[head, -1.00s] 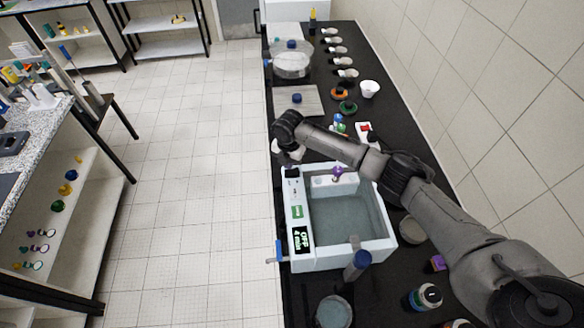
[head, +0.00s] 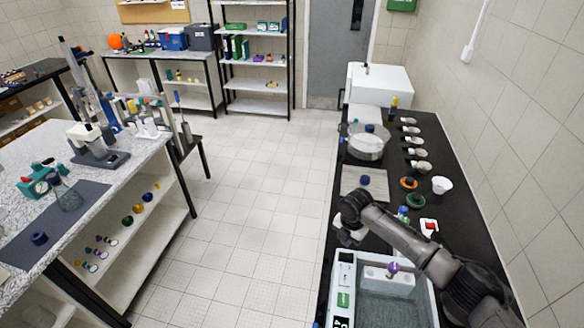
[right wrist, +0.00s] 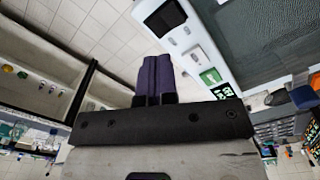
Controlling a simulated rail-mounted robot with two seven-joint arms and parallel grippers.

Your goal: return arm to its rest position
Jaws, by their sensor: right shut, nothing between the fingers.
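My right arm comes in from the lower right in the head view. Its dark wrist hangs over the near-left edge of the black bench, beyond the white water bath (head: 345,278). My right gripper (right wrist: 155,70) shows in the right wrist view with its two dark fingers pressed together and nothing between them. The bath's white panel with a dark display (right wrist: 168,18) is to the right of the fingers in that view, apart from them. In the head view the gripper (head: 347,238) is mostly hidden by the wrist. My left gripper is not in view.
The black bench (head: 455,195) holds a grey plate (head: 365,184), a clear round vessel (head: 368,145), a white bowl (head: 441,185) and several small dishes along the wall. Tiled floor (head: 250,200) lies open left of it. A speckled bench (head: 110,170) stands at the left.

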